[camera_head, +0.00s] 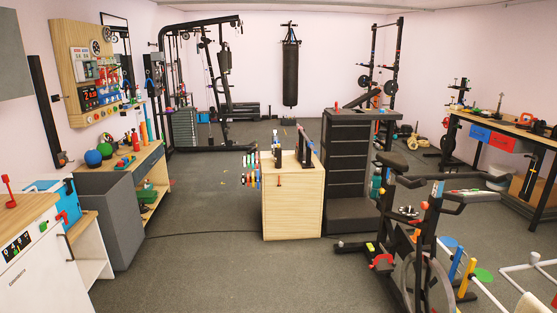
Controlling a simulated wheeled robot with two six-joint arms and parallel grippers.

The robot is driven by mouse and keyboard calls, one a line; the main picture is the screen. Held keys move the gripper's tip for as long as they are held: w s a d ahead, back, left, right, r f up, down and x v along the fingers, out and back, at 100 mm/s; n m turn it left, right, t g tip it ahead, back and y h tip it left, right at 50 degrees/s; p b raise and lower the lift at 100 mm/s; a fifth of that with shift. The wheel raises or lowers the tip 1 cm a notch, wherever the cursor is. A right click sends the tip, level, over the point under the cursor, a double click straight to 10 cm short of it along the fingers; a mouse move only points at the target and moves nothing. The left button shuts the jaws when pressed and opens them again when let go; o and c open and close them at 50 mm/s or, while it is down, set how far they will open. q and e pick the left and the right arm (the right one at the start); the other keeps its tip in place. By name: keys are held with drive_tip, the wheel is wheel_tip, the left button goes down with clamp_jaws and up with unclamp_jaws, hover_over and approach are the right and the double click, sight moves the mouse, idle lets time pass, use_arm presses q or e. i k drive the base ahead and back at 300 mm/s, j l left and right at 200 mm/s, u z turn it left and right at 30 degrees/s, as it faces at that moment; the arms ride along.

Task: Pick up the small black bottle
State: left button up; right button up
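I cannot single out a small black bottle with certainty. A small dark upright object (277,157) stands on the light wooden cabinet (293,207) in the middle of the room, but it is too small to tell whether it is a bottle. A taller black object (304,147) stands beside it to the right. Neither of my grippers is in view, and nothing here is seen held.
A black drawer unit (349,165) stands right of the cabinet, with an exercise bike (420,235) in front of it. A cluttered shelf unit (150,175) is at left, a workbench (505,132) at right. The grey floor (215,255) is clear in the left foreground.

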sight(277, 152)
drive_tip(key=i+z, duration=0.15)
drive_tip(key=i, duration=0.5)
drive_tip(key=i+j+z, duration=0.1)
drive_tip(key=i, duration=0.55)
